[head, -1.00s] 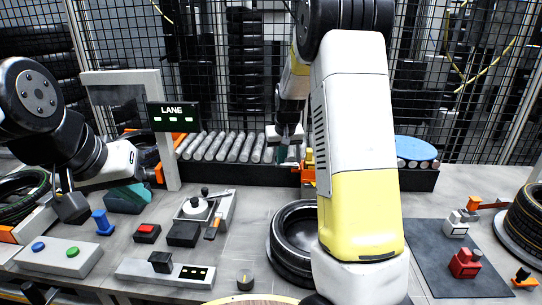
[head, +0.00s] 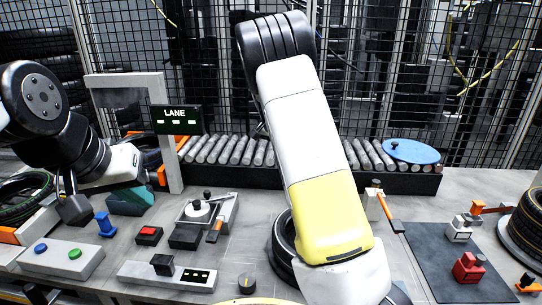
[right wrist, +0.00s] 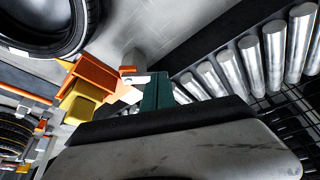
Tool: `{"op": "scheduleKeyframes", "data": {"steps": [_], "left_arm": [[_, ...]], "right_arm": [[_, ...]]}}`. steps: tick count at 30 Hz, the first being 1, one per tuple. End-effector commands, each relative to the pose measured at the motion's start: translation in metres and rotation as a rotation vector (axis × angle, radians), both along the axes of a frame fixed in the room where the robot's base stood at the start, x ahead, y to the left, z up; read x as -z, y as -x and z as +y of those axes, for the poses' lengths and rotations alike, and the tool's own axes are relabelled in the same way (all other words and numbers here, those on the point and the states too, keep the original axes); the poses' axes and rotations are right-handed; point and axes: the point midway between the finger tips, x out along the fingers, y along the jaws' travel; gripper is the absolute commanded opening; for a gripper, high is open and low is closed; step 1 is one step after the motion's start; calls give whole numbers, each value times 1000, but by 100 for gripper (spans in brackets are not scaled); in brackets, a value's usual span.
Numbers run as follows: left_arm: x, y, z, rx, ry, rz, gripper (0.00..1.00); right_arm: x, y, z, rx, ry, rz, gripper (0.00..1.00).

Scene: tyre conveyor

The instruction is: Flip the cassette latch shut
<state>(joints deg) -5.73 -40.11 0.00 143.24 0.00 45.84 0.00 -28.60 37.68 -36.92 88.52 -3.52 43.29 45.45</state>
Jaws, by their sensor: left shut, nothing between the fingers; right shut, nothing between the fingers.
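An orange part and a yellow box-like part (right wrist: 80,100) show in the right wrist view, beside a small pale piece (right wrist: 131,88). I cannot tell for certain which part is the cassette latch. My right gripper (right wrist: 156,92) has its green fingers shut and empty, close beside the pale piece; contact is unclear. In the head view my right arm hides that gripper. A pale block with an orange handle (head: 390,212) stands just right of that arm. My left gripper (head: 112,172) is shut and empty over the left of the table; its fingertips are hard to make out.
A roller conveyor (head: 230,150) crosses the back, with a blue disc (head: 412,151) on its right. A tyre (head: 284,245) lies partly behind my right arm. A button panel (head: 60,258) and several small fixtures fill the left. A dark mat (head: 430,262) carries fixtures on the right.

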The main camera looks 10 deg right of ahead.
Motion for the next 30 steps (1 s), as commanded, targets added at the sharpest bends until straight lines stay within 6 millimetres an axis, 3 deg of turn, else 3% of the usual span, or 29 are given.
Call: {"op": "scheduleKeyframes", "data": {"steps": [9, 30], "left_arm": [[0, 0, 0, 0, 0, 0, 0], [0, 0, 0, 0, 0, 0, 0]], "right_arm": [[0, -13, -7, 227, 1, 0, 0], [0, -19, -13, 219, 0, -1, 0]]}}
